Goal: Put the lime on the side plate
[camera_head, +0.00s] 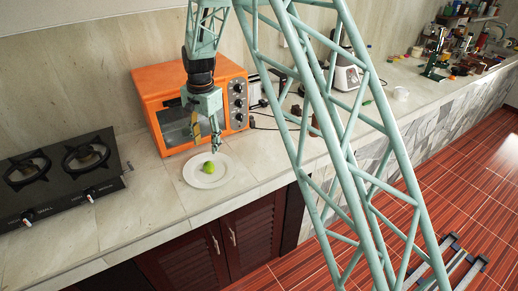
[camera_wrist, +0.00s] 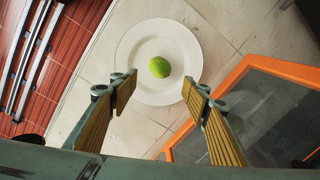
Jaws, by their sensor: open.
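The green lime (camera_head: 208,167) rests on the white side plate (camera_head: 220,180) on the stone counter. In the wrist view the lime (camera_wrist: 160,67) lies near the middle of the plate (camera_wrist: 133,45), and nothing touches it. My gripper (camera_head: 211,147) is above the plate, pointing down. In the wrist view my gripper (camera_wrist: 159,87) shows its two fingers spread apart, with nothing between them, and the lime shows just beyond the fingertips.
An orange oven (camera_head: 163,85) stands right behind the plate. A black gas hob (camera_head: 62,177) is at the left. A blender (camera_head: 347,72) and other items stand farther right along the counter. Bare counter (camera_head: 150,205) lies left of the plate.

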